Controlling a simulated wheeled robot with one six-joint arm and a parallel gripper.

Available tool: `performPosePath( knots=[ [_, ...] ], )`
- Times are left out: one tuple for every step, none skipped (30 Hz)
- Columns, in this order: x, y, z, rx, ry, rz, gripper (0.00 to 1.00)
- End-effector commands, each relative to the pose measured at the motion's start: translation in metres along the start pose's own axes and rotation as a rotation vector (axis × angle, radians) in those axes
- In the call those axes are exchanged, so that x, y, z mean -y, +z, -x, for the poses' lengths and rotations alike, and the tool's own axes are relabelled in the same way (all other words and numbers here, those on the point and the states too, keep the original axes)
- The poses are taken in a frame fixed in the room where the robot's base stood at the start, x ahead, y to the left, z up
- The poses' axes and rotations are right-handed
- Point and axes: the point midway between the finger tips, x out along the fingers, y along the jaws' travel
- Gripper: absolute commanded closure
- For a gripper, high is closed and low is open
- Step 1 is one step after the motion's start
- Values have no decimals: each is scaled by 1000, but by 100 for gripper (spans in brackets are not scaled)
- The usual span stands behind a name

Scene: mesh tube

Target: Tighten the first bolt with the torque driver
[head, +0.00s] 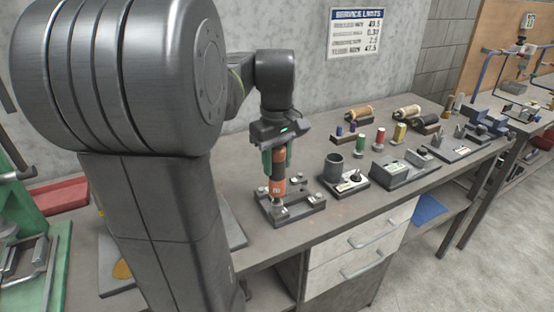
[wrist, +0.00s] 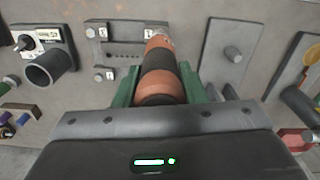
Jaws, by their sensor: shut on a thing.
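My gripper (head: 275,160) is shut on an orange-and-black torque driver (head: 277,187), held upright with its tip down. In the head view the driver's lower end is over the front left of a grey bolt plate (head: 297,211) and looks at or very near a bolt there. Other bolts (head: 294,181) show on the plate. In the wrist view the driver (wrist: 160,85) lies between green fingers and its tip reaches a corner of the plate (wrist: 128,55). The bolt under the tip is hidden, so I cannot tell whether they touch.
Right of the plate stand a dark cup (head: 333,168) and a small block with a black knob (head: 354,178). Coloured spools (head: 379,140) and a grey box (head: 392,172) stand further right. The bench's front edge is close to the plate.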

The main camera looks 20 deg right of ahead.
Motion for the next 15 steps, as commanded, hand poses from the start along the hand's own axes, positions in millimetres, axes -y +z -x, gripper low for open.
performPosePath(
  knots=[
    [0,0,0,-1,1,0,94],
    [0,0,0,-1,1,0,94],
    [0,0,-1,-1,1,0,94],
    [0,0,-1,-1,1,0,94],
    [0,0,-2,-1,1,0,94],
    [0,0,-2,-1,1,0,94],
    [0,0,-2,-1,1,0,94],
    [0,0,-3,-1,1,0,94],
    [0,0,-3,-1,1,0,94],
    [0,0,-4,-1,1,0,94],
    [0,0,-4,-1,1,0,94],
    [0,0,-4,-1,1,0,94],
    [0,0,-5,-1,1,0,94],
    [0,0,-5,-1,1,0,94],
    [0,0,-5,-1,1,0,94]
  ],
)
